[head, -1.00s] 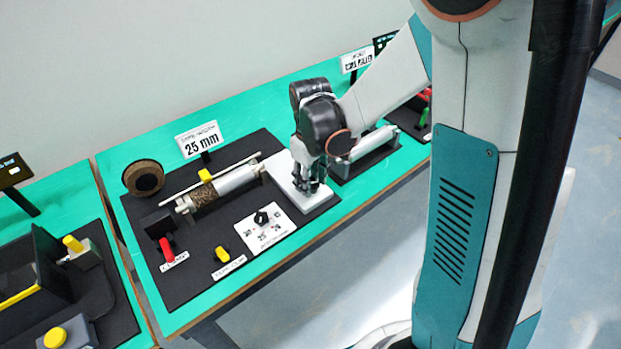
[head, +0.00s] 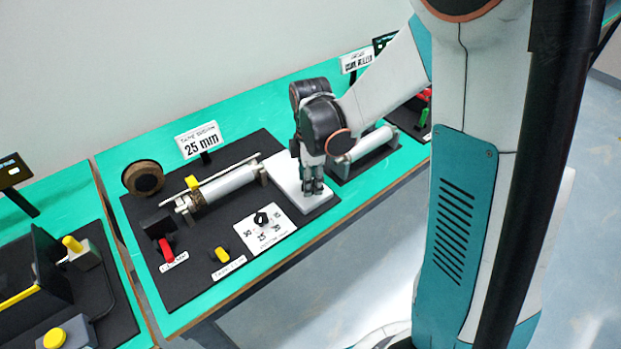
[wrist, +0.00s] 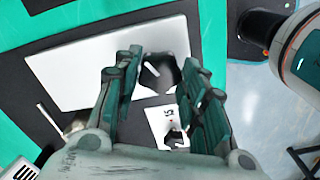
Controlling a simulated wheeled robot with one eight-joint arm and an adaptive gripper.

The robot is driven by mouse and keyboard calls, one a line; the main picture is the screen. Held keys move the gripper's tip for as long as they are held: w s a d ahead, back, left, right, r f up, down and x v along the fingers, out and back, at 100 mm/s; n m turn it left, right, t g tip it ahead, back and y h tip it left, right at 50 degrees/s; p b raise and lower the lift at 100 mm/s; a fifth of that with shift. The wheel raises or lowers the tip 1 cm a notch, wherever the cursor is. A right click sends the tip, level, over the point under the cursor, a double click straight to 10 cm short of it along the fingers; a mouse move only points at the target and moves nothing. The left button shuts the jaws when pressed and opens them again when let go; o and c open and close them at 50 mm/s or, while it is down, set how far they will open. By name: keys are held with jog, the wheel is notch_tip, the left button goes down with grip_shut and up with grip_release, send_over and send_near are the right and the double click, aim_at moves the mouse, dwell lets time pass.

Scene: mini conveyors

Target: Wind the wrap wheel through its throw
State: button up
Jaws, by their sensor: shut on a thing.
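A black wheel or knob (wrist: 158,72) stands on a white plate (head: 285,178) at the right end of the dark wrapping board; I take it to be the wrap wheel. My gripper (head: 314,188) points down over this plate and is shut on the wheel. In the wrist view its fingers (wrist: 158,85) flank the wheel. In the head view my gripper hides the wheel. A yellow slider (head: 192,183) sits on the rod behind the roller.
A dial (head: 261,217) on a white card, a yellow knob (head: 222,255) and a red handle (head: 167,250) stand at the board's front and left. A brown tape reel (head: 143,178) and a "25 mm" sign (head: 200,140) stand behind. Another roller (head: 372,143) is to the right.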

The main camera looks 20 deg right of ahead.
jog(key=n, duration=0.6)
jog(key=shift+n, duration=0.3)
jog(key=n, duration=0.5)
jog(key=shift+n, duration=0.3)
jog(key=o, duration=1.1)
jog(key=shift+c, duration=0.2)
jog(key=shift+r, duration=0.1)
notch_tip(320, 180, up, 12)
